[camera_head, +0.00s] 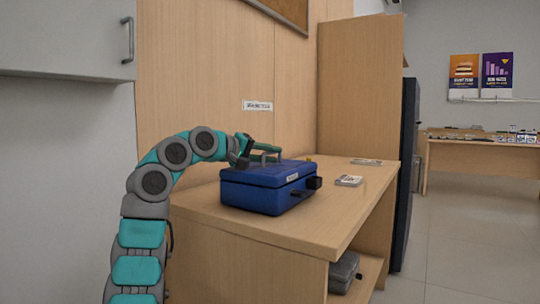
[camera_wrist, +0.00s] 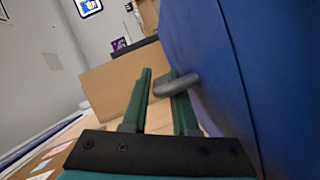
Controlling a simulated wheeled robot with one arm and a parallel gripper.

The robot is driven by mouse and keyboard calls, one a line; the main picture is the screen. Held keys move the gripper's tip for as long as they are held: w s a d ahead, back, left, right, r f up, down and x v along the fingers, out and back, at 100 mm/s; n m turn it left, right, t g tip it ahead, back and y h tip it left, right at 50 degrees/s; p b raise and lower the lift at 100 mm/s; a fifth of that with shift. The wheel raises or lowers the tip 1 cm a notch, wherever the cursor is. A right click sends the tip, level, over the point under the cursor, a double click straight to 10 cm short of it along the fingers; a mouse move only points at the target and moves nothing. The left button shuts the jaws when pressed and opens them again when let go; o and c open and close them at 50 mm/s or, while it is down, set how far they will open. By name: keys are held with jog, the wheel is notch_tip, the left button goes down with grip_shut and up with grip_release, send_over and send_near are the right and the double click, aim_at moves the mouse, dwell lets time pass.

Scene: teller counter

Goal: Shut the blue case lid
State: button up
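The blue case (camera_head: 262,196) stands on the wooden counter. Its lid (camera_head: 268,173) lies down over the body and looks shut or nearly so; I cannot tell whether a small gap remains. My gripper (camera_head: 268,153) is over the rear part of the lid, its green fingers reaching rightward. In the wrist view, my gripper (camera_wrist: 162,95) has its two fingers apart. A grey handle (camera_wrist: 176,84) on the blue surface (camera_wrist: 215,70) reaches in by the right finger, its end between the fingers. I cannot tell whether they touch.
The wooden counter (camera_head: 290,235) is clear in front of the case. Small banknote-like stacks (camera_head: 349,181) lie to its right. A wooden panel wall stands behind, and a grey box (camera_head: 343,272) sits on the shelf below.

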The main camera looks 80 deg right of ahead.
jog(key=v, duration=0.6)
jog(key=shift+w+a+r+p, duration=0.1)
jog(key=shift+w+a+p, duration=0.1)
jog(key=shift+a+p, duration=0.15)
jog(key=shift+w+a, duration=0.3)
jog(key=shift+a, duration=0.1)
